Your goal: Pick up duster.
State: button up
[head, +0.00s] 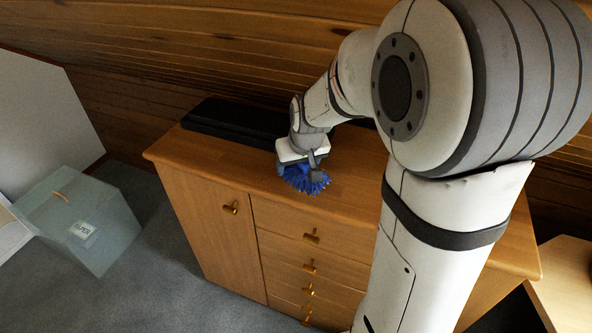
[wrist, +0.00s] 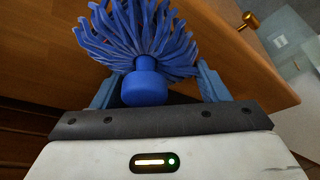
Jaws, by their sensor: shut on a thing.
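The duster (head: 306,180) is blue with many strands. In the head view it is at my gripper, over the front part of the wooden cabinet's top. In the wrist view the duster (wrist: 144,45) shows its strands fanned out away from me and its round blue base close to the palm. My gripper (head: 303,165) points down and is shut on the duster. In the wrist view the fingers of my gripper (wrist: 153,85) stand on both sides of the duster's base. Whether the duster touches the cabinet top is hard to tell.
The wooden cabinet (head: 205,215) has a door and several drawers with brass knobs. A long black object (head: 232,122) lies at the back of its top. A translucent bin (head: 85,225) stands on the grey floor at left. A plank wall rises behind.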

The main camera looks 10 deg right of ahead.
jog(key=s+d+b, duration=0.1)
jog(key=s+b, duration=0.2)
jog(key=s, duration=1.4)
jog(key=shift+s+d, duration=0.2)
jog(key=shift+f, duration=0.1)
